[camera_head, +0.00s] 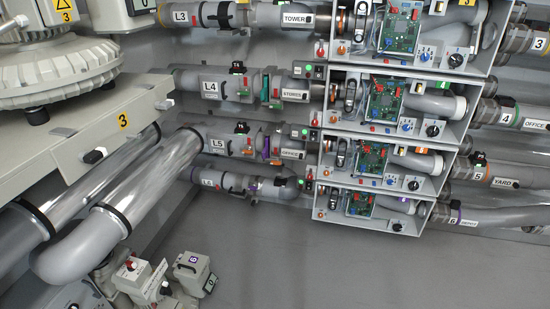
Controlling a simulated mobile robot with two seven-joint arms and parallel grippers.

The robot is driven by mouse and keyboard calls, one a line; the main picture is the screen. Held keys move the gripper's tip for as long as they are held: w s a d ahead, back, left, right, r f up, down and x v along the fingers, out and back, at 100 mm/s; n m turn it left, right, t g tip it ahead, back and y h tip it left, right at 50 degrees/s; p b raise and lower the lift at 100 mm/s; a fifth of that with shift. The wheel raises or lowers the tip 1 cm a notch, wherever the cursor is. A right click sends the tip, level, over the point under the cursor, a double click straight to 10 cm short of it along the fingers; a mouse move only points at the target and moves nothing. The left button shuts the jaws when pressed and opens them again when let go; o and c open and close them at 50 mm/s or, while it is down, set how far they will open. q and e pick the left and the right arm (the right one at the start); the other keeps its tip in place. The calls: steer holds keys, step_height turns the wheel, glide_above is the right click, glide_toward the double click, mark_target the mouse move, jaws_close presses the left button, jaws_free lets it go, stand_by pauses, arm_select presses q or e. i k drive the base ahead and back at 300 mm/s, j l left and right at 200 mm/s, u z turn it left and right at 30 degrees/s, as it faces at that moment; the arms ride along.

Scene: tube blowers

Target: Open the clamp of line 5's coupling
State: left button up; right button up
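Line 5 is a grey pipe labelled L5 (217,144), running left to right in the middle of the camera_head view. Its coupling (265,146), with a purple part, sits right of the L5 label and left of a small white label plate (291,153). A black knob-like fitting (241,128) stands on top of the pipe, left of the coupling. The coupling is small here, and I cannot tell whether its clamp is open or shut. Neither of my grippers is in view.
Lines L3 (180,15) and L4 (211,87) run above, another line (207,182) below. Open boxes with green circuit boards (371,158) stand to the right. Floor (300,255) is clear at bottom middle.

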mark_target(273, 162)
steer(key=i+l+u, duration=0.15)
steer(key=i+l, duration=0.15)
steer(key=i, duration=0.35)
steer(key=i+l+u, duration=0.2)
steer(key=i+l, duration=0.2)
steer(key=i, duration=0.25)
steer(key=i+l+u, duration=0.15)
steer(key=i+l, duration=0.35)
steer(key=i, duration=0.1)
